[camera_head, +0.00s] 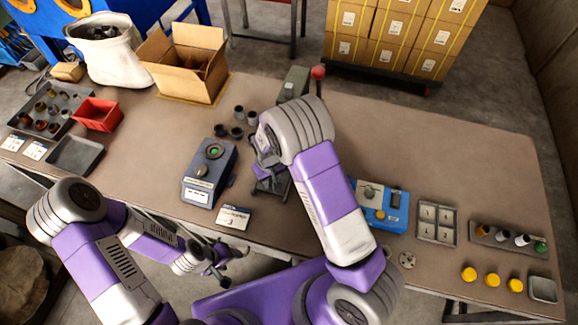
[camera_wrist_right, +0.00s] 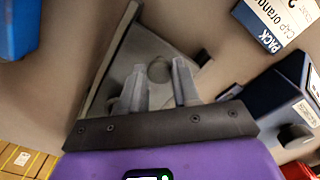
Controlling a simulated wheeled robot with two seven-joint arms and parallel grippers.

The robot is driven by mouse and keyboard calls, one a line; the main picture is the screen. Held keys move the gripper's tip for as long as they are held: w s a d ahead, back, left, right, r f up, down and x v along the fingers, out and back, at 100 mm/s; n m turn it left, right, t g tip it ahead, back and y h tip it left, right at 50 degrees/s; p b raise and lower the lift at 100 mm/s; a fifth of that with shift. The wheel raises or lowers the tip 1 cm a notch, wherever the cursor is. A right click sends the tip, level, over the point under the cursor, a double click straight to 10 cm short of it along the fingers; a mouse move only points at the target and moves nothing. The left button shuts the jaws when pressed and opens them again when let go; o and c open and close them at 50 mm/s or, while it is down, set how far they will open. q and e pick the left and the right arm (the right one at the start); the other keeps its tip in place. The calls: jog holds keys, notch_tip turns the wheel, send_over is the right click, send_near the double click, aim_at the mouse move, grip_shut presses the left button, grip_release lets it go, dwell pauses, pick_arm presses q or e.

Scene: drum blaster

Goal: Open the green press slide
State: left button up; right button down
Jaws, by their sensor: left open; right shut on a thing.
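The green press (camera_head: 294,84) stands at the back middle of the table, with a red ball knob (camera_head: 318,72) beside its top. My right arm hides most of its lower part. My right gripper (camera_head: 264,168) is low in front of it, over a dark grey plate (camera_head: 271,187). In the right wrist view, the fingers of my right gripper (camera_wrist_right: 159,75) stand a little apart at a grey metal plate with a round mark (camera_wrist_right: 160,72), which I take as the slide. What they pinch is hard to see. My left gripper (camera_head: 217,274) is open and empty, in front of the table edge.
A blue-grey device (camera_head: 209,172) and a label card (camera_head: 233,217) stand left of my right gripper. Dark cups (camera_head: 236,131) stand behind it. A bright blue device (camera_head: 381,206) is to the right. The back right of the table is clear.

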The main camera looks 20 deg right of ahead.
jog(key=shift+s+a, duration=0.15)
jog(key=c, duration=0.8)
grip_release()
jog(key=shift+r+p, duration=0.45)
jog(key=shift+r, duration=3.35)
